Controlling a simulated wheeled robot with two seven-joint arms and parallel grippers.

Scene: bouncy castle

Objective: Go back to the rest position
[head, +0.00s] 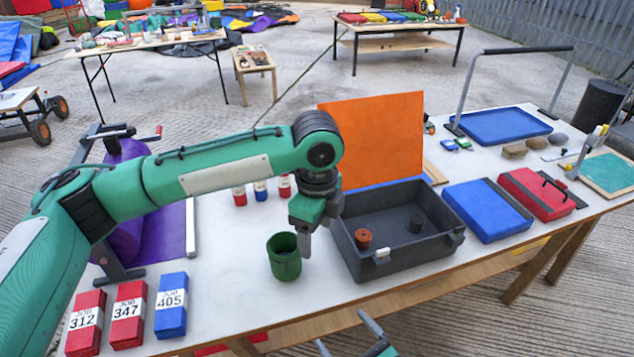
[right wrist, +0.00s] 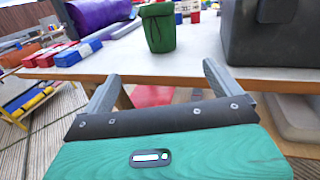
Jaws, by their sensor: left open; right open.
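My left gripper (head: 306,240) hangs from the green arm reaching in from the left. It points down over the table, between the green cup and the dark open case, and nothing shows in it. My right gripper (head: 350,335) is low at the bottom edge of the head view, in front of the table. In the right wrist view its two grey fingers (right wrist: 160,92) stand wide apart with nothing between them, below the table edge.
The green cup (head: 284,262) stands beside the dark case (head: 400,265), which holds a brown piece (head: 363,238) and a black piece. Job boxes (head: 128,335) lie front left. A blue box (head: 480,222) and red box (head: 540,203) lie right. The table's front edge (right wrist: 200,76) is near my right gripper.

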